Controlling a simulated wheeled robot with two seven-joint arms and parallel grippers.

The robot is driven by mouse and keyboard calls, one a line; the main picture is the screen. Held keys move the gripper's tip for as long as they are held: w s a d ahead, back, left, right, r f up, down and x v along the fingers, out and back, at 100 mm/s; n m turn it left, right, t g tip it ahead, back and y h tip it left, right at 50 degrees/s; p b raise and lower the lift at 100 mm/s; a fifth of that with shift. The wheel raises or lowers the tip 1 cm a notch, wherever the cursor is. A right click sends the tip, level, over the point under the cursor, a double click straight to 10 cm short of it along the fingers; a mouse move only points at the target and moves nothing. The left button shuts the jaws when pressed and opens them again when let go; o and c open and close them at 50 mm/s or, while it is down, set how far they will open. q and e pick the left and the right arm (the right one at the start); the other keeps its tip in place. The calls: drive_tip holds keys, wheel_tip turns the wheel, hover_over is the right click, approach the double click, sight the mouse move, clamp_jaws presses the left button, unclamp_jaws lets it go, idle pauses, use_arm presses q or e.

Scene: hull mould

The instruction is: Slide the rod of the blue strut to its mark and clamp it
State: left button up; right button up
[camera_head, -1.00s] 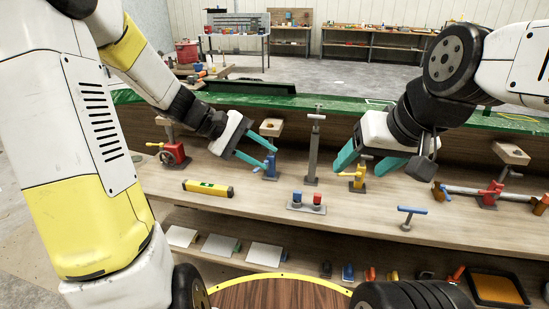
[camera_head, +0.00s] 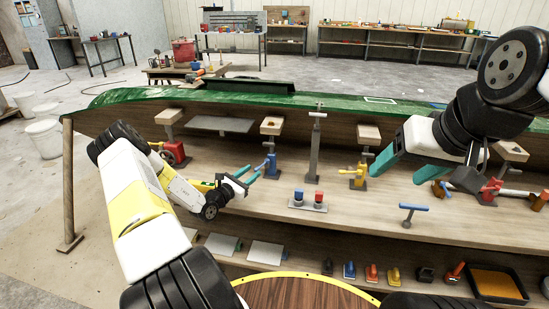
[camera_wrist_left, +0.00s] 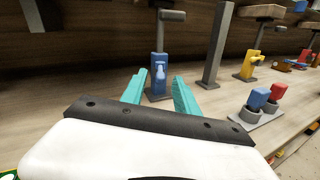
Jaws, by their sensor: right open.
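The blue strut (camera_head: 270,163) stands upright on the bench, its grey rod rising to a wooden pad (camera_head: 272,126) under the hull. In the left wrist view the strut's blue body (camera_wrist_left: 158,70) with its blue handle shows ahead, between the lines of my fingers. My left gripper (camera_head: 248,178) is open and empty, its teal fingers just left of the strut and pointing at it, apart from it as far as I can tell. The mark on the rod is too small to make out. My right gripper (camera_head: 412,165) is open, right of the yellow strut.
A yellow strut (camera_head: 358,176) and a tall grey post (camera_head: 313,155) stand right of the blue strut. A red strut (camera_head: 173,152) stands left. A plate with blue and red pieces (camera_head: 308,206) and a blue T-handle (camera_head: 411,210) sit in front.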

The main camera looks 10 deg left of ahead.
sight(262, 165)
use_arm(q)
drive_tip(key=x, duration=0.7)
drive_tip(key=shift+w+d, duration=0.1)
drive_tip(key=shift+c, duration=0.3)
drive_tip(key=shift+r, duration=0.1)
drive_tip(key=c, duration=0.7)
clamp_jaws()
drive_tip(key=shift+r, duration=0.1)
